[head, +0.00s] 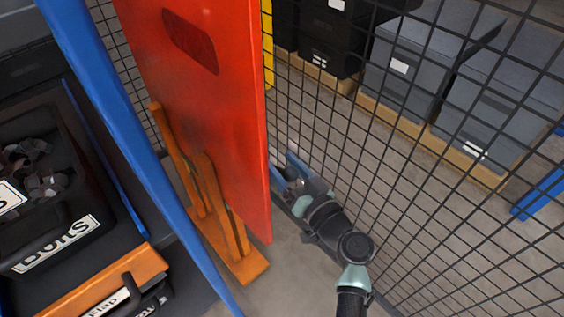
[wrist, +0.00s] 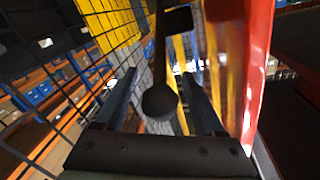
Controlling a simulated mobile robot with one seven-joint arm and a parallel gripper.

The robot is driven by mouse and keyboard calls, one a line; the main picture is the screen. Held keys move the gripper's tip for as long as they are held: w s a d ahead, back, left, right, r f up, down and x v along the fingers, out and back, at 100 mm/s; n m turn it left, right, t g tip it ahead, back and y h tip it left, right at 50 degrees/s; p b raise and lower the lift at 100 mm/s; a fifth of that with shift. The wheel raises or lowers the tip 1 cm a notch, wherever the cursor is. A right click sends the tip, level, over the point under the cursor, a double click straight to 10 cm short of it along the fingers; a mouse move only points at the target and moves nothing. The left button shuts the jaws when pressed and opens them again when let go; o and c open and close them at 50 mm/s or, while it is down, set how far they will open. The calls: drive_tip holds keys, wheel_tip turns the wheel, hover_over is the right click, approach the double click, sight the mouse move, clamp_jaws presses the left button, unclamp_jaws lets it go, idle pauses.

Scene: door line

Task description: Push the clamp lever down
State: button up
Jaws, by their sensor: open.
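A dark lever with a round black knob (wrist: 160,101), which I take to be the clamp lever, shows in the wrist view. Its thin rod runs from the knob up toward the top of the picture, beside a black block (wrist: 178,20). My gripper (wrist: 159,74) is open, with one blue finger on each side of the knob. I cannot tell whether either finger touches it. In the head view my gripper (head: 285,164) is beside the right edge of the red panel (head: 205,110). The lever cannot be made out there.
A black wire mesh fence (head: 400,170) runs close along the right of my arm. An orange wooden stand (head: 225,245) is at the red panel's foot. A blue post (head: 125,150) and dark bins (head: 50,215) are at left. Grey boxes (head: 420,65) stand behind the mesh.

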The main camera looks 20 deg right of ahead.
clamp_jaws()
idle(1.3)
